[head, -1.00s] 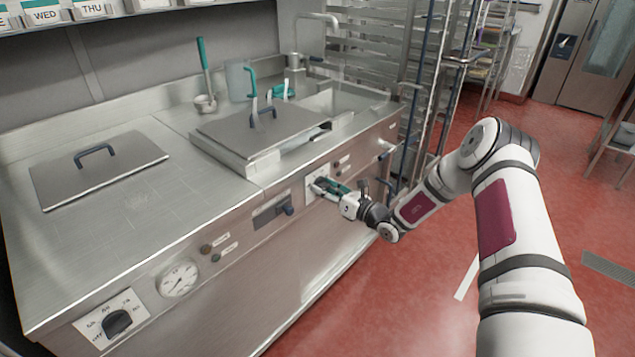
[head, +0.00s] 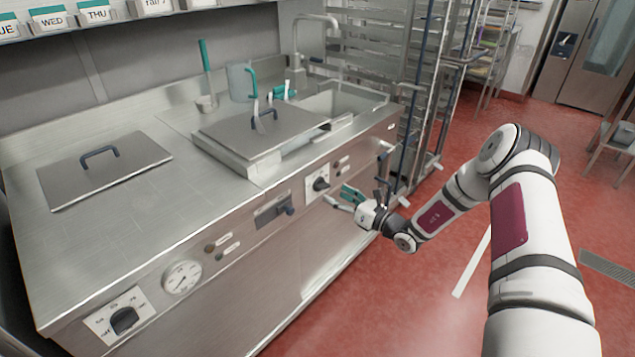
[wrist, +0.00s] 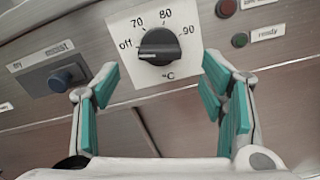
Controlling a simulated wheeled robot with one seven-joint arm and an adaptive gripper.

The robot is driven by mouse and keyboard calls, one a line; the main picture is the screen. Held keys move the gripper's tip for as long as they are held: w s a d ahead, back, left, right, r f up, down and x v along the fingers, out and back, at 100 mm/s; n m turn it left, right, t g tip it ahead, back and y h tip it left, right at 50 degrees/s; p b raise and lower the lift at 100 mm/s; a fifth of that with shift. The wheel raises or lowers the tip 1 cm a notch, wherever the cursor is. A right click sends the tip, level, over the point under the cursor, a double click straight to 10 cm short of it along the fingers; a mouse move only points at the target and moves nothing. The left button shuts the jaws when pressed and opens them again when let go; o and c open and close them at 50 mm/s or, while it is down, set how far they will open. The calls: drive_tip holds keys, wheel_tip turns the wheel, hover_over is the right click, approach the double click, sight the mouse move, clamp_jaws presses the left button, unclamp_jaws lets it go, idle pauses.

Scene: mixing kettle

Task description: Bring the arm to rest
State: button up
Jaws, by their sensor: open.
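My gripper (head: 341,198) is open and empty, a little in front of the kettle's front panel. It has teal finger pads. In the wrist view my gripper (wrist: 163,98) spreads its fingers either side of and below a black temperature knob (wrist: 159,46), with a gap between. The knob's white plate reads off, 70, 80, 90 and °C, and its pale pointer mark is at the left, near off. In the head view this knob (head: 320,184) shows clear of the fingers, just up and left of them.
A blue-grey handle (head: 285,208) sits left of the knob, with a gauge (head: 182,277) and another dial (head: 124,319) farther left. Red and green buttons are to its right in the wrist view (wrist: 240,40). A wheeled rack (head: 420,90) stands right of the counter. Red floor (head: 420,310) is open below.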

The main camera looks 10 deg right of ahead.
drive_tip(key=shift+s+d, duration=0.35)
drive_tip(key=shift+s, duration=0.2)
drive_tip(key=s+a+r+n+g+y+p, duration=0.1)
drive_tip(key=s+a+r+n+g, duration=0.15)
drive_tip(key=r, duration=0.25)
drive_tip(key=s+a+r+n+g+y, duration=0.1)
drive_tip(key=s+a+r+n+g, duration=0.1)
drive_tip(key=a+r+n, duration=0.25)
drive_tip(key=s+a+r+n+g+y+p, duration=0.1)
drive_tip(key=s+a+r+n+g+y, duration=0.15)
drive_tip(key=r, duration=0.25)
drive_tip(key=s+a+r+n+g+h+p, duration=0.1)
drive_tip(key=s+a+r+n+g+h, duration=0.15)
drive_tip(key=s+r+n, duration=0.3)
drive_tip(key=s+a+r+n+g+h, duration=0.1)
drive_tip(key=s+a+r+n+g, duration=0.1)
drive_tip(key=s+r+n+g, duration=0.4)
drive_tip(key=s+d+r+n+t+h+p, duration=0.1)
drive_tip(key=s+d+r+n+h, duration=0.2)
drive_tip(key=s, duration=0.6)
drive_tip(key=s+d+r+n+t+h+p, duration=0.1)
drive_tip(key=s+d+r+n+h, duration=0.3)
drive_tip(key=s, duration=0.6)
drive_tip(key=s+d+r+n+t+h+p, duration=0.1)
drive_tip(key=s+d+r+n+t+h, duration=0.2)
drive_tip(key=s, duration=0.7)
wheel_tip(320, 180, up, 2)
drive_tip(key=shift+s+d+n+h, duration=0.25)
drive_tip(key=shift+d+n+h, duration=0.3)
drive_tip(key=shift+h, duration=0.25)
